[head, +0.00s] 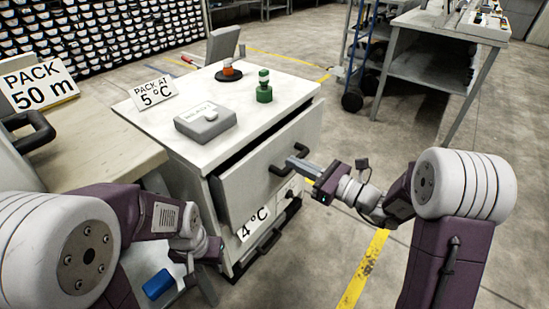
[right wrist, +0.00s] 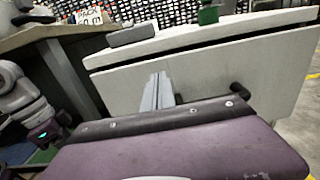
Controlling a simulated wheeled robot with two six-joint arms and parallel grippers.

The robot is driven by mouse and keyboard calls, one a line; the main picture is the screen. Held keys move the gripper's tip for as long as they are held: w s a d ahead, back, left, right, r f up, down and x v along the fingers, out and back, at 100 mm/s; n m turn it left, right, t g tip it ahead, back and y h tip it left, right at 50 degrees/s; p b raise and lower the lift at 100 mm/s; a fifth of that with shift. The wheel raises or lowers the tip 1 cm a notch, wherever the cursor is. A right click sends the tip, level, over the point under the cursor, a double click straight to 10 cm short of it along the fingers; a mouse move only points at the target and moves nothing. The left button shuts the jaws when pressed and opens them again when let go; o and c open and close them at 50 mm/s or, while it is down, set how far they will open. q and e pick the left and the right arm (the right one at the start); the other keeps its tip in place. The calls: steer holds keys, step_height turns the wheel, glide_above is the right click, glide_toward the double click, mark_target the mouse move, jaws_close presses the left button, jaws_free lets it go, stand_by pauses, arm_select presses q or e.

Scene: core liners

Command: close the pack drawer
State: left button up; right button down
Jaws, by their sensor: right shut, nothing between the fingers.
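The white cabinet (head: 180,130) has a top drawer (head: 235,190) standing partly open, with a dark gap between its front and the cabinet top. Its dark handle (head: 278,170) also shows in the right wrist view (right wrist: 240,91). My right gripper (head: 298,163) is shut and empty at the drawer front, beside the handle. In the right wrist view its fingers (right wrist: 158,88) point at the drawer front (right wrist: 215,80); I cannot tell whether they touch. A lower drawer carries a "4 °C" label (head: 253,224). My left gripper (head: 210,250) is low at the cabinet's left; its fingers are unclear.
On the cabinet top stand a "PACK AT 5 °C" sign (head: 154,92), a grey box (head: 205,121), a green bottle (head: 264,88) and an orange item (head: 228,68). A blue object (head: 158,284) lies near my left arm.

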mark_target(266, 147)
steer(key=b+x, duration=0.2)
steer(key=x, duration=0.5)
steer(key=shift+f, duration=0.1)
steer(key=shift+w+a, duration=0.1)
steer(key=x, duration=0.4)
steer(key=shift+w+a, duration=0.15)
steer(key=shift+a, duration=0.1)
steer(key=shift+r, duration=0.3)
